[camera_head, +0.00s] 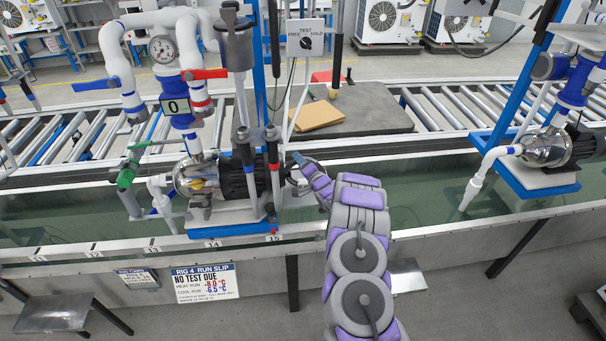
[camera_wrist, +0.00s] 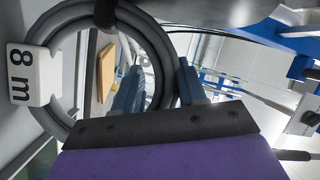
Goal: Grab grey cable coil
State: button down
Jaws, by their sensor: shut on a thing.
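The grey cable coil (camera_wrist: 155,42) fills the left half of the wrist view as a thick ring. It has a dark tie at the top and a white tag (camera_wrist: 24,75) reading "8 m" on its left side. My gripper (camera_wrist: 160,72) is shut on the coil's right side, with one blue finger inside the ring and one outside. The coil's lower part is hidden behind my wrist. In the head view my gripper (camera_head: 298,164) is at the right end of the pump on the rig 4 station; the coil is mostly hidden there.
The pump (camera_head: 240,178) with pipes and hoses stands close left of my gripper. A selector box (camera_head: 306,37) is on a post behind. A tan board (camera_head: 317,115) lies on a dark grey slab (camera_head: 375,110). A second pump station (camera_head: 545,150) is at right, with open water trough between.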

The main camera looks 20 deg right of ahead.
jog(key=shift+s+f, duration=0.2)
jog(key=shift+f, duration=0.1)
